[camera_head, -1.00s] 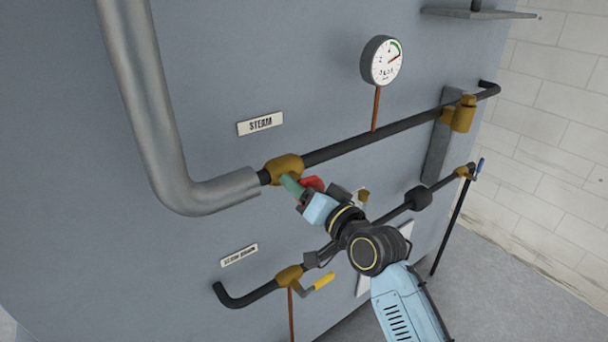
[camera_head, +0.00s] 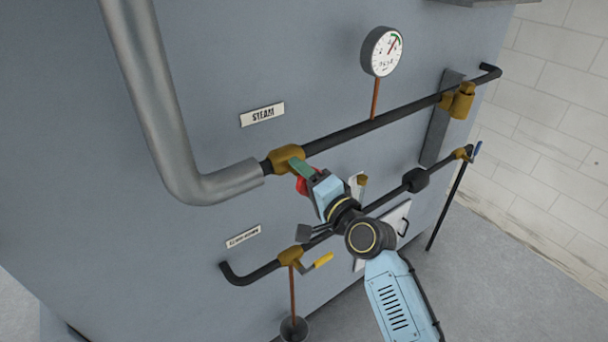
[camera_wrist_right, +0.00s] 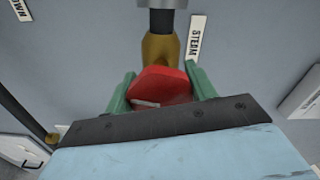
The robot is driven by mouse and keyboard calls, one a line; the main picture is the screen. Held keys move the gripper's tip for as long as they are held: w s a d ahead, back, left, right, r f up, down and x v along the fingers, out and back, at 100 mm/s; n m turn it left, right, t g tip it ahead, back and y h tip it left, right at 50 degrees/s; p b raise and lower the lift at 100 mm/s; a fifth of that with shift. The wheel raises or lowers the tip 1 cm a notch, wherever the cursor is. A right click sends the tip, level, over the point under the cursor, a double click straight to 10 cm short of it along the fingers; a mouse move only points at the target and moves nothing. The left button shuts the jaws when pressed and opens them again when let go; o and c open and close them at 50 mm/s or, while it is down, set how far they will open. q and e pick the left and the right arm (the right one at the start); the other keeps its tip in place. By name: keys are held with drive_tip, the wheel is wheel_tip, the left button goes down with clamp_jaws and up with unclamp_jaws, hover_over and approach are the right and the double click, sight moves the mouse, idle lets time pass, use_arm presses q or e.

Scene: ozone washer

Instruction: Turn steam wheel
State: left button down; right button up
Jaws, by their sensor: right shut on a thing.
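The red steam wheel (camera_head: 302,186) sits at the brass valve (camera_head: 286,157) on the upper black pipe, below the STEAM label (camera_head: 262,115). My right gripper (camera_head: 301,174) is at the wheel, with its green fingers close to the valve. In the right wrist view the red wheel (camera_wrist_right: 162,86) lies between the two green fingers (camera_wrist_right: 160,90), with the brass valve (camera_wrist_right: 160,55) behind it. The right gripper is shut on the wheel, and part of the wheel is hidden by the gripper. My left gripper is not in view.
A round gauge (camera_head: 381,51) stands above the upper pipe. A lower pipe carries a yellow-handled valve (camera_head: 290,256), close below my right wrist. A thick grey pipe (camera_head: 160,110) bends in at left. A white brick wall (camera_head: 560,110) is at right.

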idle(0.4)
drive_tip(key=o, duration=1)
drive_tip(key=b+v, duration=0.1)
drive_tip(key=v, duration=1.2)
drive_tip(key=shift+s+d+b, duration=0.15)
drive_tip(key=shift+b, duration=0.15)
drive_tip(key=shift+f, duration=0.1)
